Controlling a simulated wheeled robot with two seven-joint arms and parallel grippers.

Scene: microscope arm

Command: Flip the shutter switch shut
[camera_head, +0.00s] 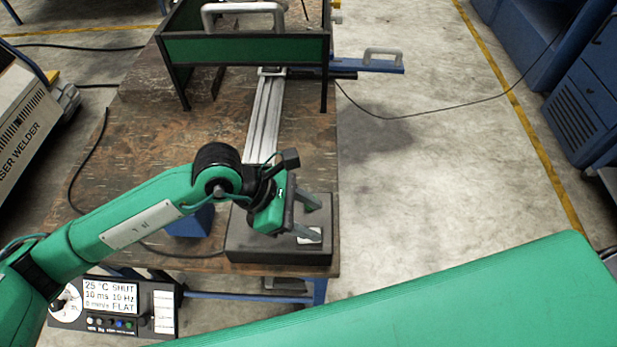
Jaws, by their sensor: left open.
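My left gripper (312,219) is open, with its two grey fingers spread above the right part of a dark grey box (262,246) at the table's front edge. A small white plate (309,237) on the box top lies just by the lower finger. It may carry the shutter switch, but the fingers partly hide it and I cannot tell the lever's position. I cannot tell whether a finger touches it. My right gripper is not in view.
The brown wooden table (125,150) carries a metal rail (264,120) leading back to a green-panelled frame (240,48). A blue block (190,222) stands left of the box, partly behind my arm. A black cable runs along the table's left side. Open floor lies to the right.

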